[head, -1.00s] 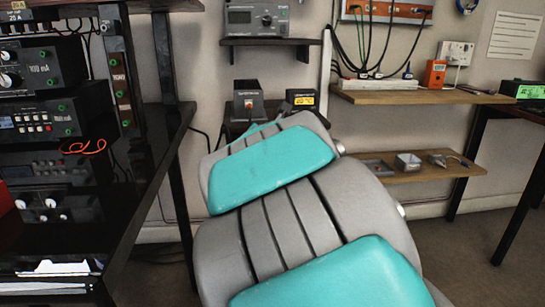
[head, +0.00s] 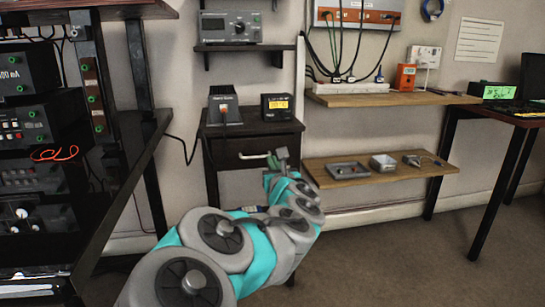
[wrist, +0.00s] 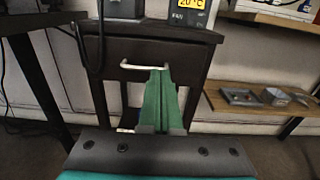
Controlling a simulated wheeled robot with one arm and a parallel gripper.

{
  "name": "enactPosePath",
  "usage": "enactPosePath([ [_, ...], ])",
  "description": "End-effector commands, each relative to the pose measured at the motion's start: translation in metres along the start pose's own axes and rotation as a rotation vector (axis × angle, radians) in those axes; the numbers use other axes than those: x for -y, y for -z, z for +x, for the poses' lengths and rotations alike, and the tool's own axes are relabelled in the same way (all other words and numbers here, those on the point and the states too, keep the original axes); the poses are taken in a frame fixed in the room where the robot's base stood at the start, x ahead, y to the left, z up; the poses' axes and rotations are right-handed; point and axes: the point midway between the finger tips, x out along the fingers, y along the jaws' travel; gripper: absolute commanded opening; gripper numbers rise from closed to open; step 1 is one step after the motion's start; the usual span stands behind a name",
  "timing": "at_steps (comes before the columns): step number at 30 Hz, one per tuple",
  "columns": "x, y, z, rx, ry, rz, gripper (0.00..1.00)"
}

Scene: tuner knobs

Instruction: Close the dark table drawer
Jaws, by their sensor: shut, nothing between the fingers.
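The dark table drawer (head: 232,150) is in a small dark side table against the wall, and its front also shows in the wrist view (wrist: 110,52). It has a pale bar handle (head: 252,156), which is in the upper middle of the wrist view (wrist: 143,67). I cannot tell how far the drawer stands out. My gripper (head: 275,158) is shut and empty, its green fingers (wrist: 160,74) pointing at the drawer front. The fingertips appear close to the right end of the handle; I cannot tell whether they touch it. My gripper hides part of the lower front.
An instrument rack and black bench (head: 120,180) are at left. Wooden shelves (head: 375,168) are at right. The floor (head: 400,250) is open at right.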

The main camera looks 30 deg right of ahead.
Motion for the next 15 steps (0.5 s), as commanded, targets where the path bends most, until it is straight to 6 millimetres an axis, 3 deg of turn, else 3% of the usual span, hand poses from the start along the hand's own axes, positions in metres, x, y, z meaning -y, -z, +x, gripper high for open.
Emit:
enactPosePath([
  [8, -0.001, -0.005, 0.023, -0.003, -0.001, 0.000, 0.00],
  [15, 0.000, 0.000, 0.062, 0.000, -0.001, 0.005, 0.00],
])
